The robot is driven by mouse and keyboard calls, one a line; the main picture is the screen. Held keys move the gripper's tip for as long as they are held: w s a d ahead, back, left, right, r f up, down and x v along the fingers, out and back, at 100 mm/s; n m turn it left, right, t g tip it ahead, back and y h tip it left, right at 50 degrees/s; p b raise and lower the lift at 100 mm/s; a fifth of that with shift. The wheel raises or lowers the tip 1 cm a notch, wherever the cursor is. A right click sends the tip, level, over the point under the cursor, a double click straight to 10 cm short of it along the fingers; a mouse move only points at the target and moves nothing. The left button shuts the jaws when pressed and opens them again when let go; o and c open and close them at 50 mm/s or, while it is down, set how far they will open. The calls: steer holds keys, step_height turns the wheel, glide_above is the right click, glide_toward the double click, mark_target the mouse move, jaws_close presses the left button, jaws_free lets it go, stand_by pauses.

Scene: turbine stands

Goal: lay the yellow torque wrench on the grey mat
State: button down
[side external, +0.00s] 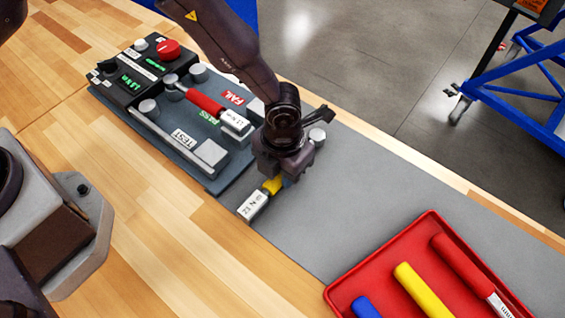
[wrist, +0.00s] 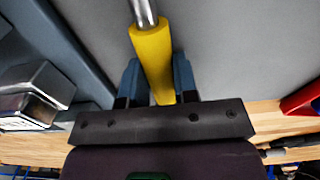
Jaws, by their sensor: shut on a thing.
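My gripper (side external: 284,177) is shut on the yellow handle of a torque wrench (side external: 272,185), near the left end of the grey mat (side external: 345,205). The wrench has a white end label reading about "25 N m", toward the front edge of the mat; its far part is mostly hidden behind my gripper. In the wrist view the yellow handle (wrist: 153,55) lies between the two blue fingers, with a metal shaft beyond it and the mat (wrist: 240,45) behind. I cannot tell whether the wrench touches the mat or is slightly above it.
A tester (side external: 160,105) with a red-handled wrench (side external: 205,101) on it stands left of my gripper. A red tray (side external: 345,287) at the lower right holds red, yellow and blue handled tools. The mat between my gripper and the tray is clear.

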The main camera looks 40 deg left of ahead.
steer(key=c, duration=0.6)
jaws_free()
steer(key=shift+c, duration=0.2)
steer(key=shift+r, duration=0.1)
steer(key=shift+r, duration=3.4)
